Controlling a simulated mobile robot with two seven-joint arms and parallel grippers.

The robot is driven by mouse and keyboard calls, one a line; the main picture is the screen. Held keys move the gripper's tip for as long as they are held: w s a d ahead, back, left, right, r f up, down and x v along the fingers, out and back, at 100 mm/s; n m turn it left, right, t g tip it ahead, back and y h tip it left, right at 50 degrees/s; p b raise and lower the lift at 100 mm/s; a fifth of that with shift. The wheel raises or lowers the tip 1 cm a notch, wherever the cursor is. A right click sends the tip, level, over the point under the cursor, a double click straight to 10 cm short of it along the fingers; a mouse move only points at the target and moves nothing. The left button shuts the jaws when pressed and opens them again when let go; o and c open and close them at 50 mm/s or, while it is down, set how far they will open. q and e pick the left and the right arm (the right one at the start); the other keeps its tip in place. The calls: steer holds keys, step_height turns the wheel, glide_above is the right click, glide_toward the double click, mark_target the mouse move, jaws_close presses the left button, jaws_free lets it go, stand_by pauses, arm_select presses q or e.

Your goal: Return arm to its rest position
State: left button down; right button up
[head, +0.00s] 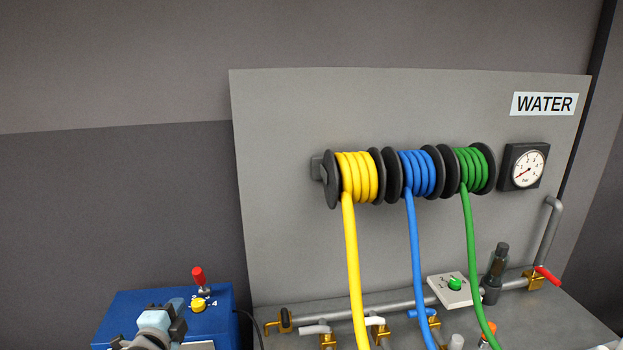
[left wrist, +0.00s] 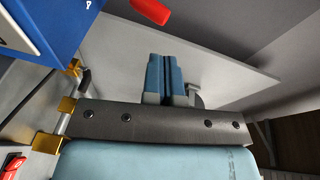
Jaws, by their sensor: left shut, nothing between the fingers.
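My left gripper (head: 160,325) shows at the bottom left of the head view, in front of a blue box (head: 125,302). In the left wrist view its two blue fingers (left wrist: 165,70) are pressed together with nothing between them. The rest of the left arm is mostly out of the head view. My right arm and gripper are in neither view. No tulips show.
A grey panel (head: 280,210) marked WATER carries yellow (head: 357,177), blue (head: 417,174) and green (head: 472,170) hose reels and a gauge (head: 523,166). Pipes and valves run below. The blue box has a red-handled lever (head: 199,279) and yellow button (head: 197,305).

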arm_select(q)
steer(key=s+d+f+n+g+h, duration=0.1)
steer(key=s+d+f+n+g, duration=0.1)
steer(key=s+d+f+n, duration=0.2)
steer(key=s+d+f+n+g+h, duration=0.1)
steer(key=s+d+f+n, duration=0.3)
steer(key=s+f, duration=0.6)
steer(key=s+d+f+n+g+h, duration=0.1)
steer(key=s+d+f+n+g, duration=0.2)
steer(key=s, duration=1.2)
steer(key=d+f+n, duration=0.2)
steer(key=d+f, duration=0.1)
steer(key=f, duration=0.2)
steer(key=shift+d, duration=0.15)
